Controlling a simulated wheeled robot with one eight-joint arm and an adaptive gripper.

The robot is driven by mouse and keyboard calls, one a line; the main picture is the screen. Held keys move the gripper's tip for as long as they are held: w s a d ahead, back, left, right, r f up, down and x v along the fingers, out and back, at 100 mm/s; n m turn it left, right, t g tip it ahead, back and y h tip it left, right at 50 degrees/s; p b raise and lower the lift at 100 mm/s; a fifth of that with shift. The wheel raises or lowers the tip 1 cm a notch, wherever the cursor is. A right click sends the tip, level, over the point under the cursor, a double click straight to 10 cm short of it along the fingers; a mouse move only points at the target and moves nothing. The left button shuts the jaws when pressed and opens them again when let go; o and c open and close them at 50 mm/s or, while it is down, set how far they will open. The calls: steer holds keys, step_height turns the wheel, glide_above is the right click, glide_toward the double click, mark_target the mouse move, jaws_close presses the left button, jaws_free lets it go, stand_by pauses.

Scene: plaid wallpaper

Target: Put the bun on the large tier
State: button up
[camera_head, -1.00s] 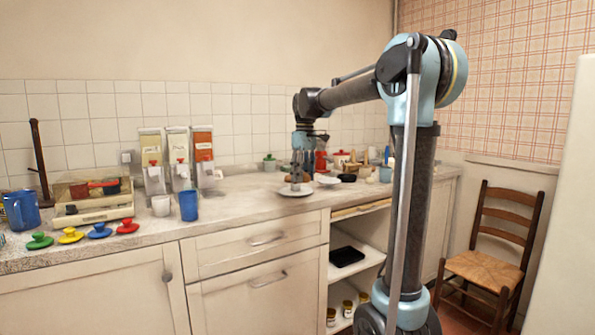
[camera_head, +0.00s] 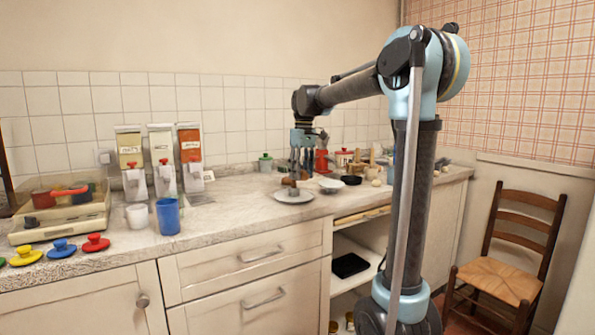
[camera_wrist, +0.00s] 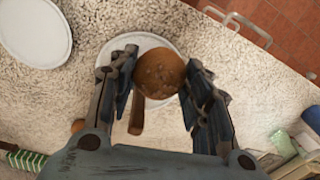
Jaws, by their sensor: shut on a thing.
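A round brown bun (camera_wrist: 160,74) sits between the fingertips of my gripper (camera_wrist: 160,70) in the wrist view, and the jaws are shut on it. A white round plate (camera_wrist: 150,42) lies under the bun. A brown wooden post (camera_wrist: 137,114) shows beside the bun, between the fingers. In the head view my gripper (camera_head: 299,176) is low over a white plate (camera_head: 294,197), with the brown bun (camera_head: 289,182) at its tips. I cannot tell whether the bun touches the plate. A second white round plate (camera_wrist: 32,30) lies at the upper left in the wrist view.
A white bowl (camera_head: 332,185) and a dark bowl (camera_head: 351,180) stand right of the plate. A blue cup (camera_head: 168,217), a white cup (camera_head: 138,215) and dispensers (camera_head: 161,158) stand left. The counter's front edge is close to the plate. A chair (camera_head: 514,250) stands at right.

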mark_target(301, 199)
steer(key=shift+w+d+f, duration=0.15)
steer(key=shift+w, duration=0.35)
steer(key=shift+a+f, duration=0.15)
steer(key=shift+f, duration=0.7)
steer(key=shift+a+f, duration=0.1)
steer(key=shift+f, duration=2.3)
steer(key=shift+f, duration=0.5)
steer(key=o, duration=1.2)
steer(key=shift+o, duration=0.2)
